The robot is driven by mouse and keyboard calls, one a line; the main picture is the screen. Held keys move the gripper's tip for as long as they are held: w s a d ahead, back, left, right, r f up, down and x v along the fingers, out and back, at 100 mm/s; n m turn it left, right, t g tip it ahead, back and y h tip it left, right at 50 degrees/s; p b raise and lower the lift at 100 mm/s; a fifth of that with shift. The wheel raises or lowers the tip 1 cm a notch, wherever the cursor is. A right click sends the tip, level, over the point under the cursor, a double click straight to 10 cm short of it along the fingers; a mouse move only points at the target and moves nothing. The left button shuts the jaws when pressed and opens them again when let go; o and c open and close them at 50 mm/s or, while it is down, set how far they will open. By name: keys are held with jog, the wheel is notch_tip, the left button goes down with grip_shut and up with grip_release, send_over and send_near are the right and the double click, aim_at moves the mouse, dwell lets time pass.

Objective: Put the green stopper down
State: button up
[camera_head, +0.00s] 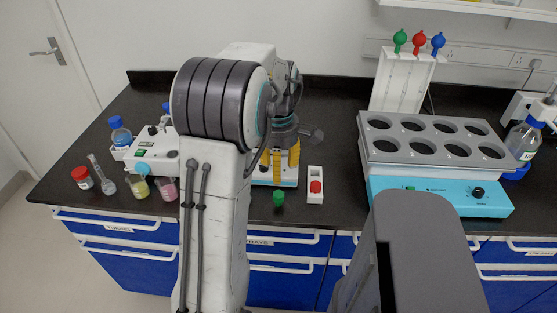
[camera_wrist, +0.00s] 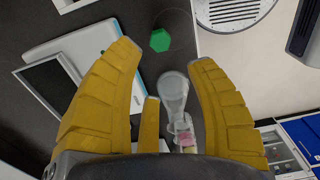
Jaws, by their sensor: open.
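The green stopper (camera_head: 278,198) stands on the black bench near its front edge, in front of a white device. In the wrist view the green stopper (camera_wrist: 160,40) shows as a green hexagon on the dark bench, beyond the fingertips and apart from them. My gripper (camera_head: 285,172) hangs low over the white device, just behind the stopper.
A white holder with a red stopper (camera_head: 315,187) stands right of the green one. A white device (camera_head: 288,182) is behind it. A grey block with holes (camera_head: 430,140) stands right. Beakers and bottles (camera_head: 139,187) stand left. Bare bench lies left of the grey block.

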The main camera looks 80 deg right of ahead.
jog(key=shift+r, duration=0.8)
jog(key=w+a+r+t+h, duration=0.1)
jog(key=w+a+r, duration=0.1)
jog(key=w+a, duration=0.75)
jog(key=w+a+r, duration=0.2)
jog(key=w+a, duration=0.4)
jog(key=w, duration=0.6)
jog(key=a+f+t+y, duration=0.1)
jog(key=a+t, duration=0.1)
jog(key=a, duration=2.2)
jog(key=shift+s+a+f+m, duration=0.2)
jog(key=shift+s+f+m, duration=0.1)
jog(key=shift+m, duration=0.1)
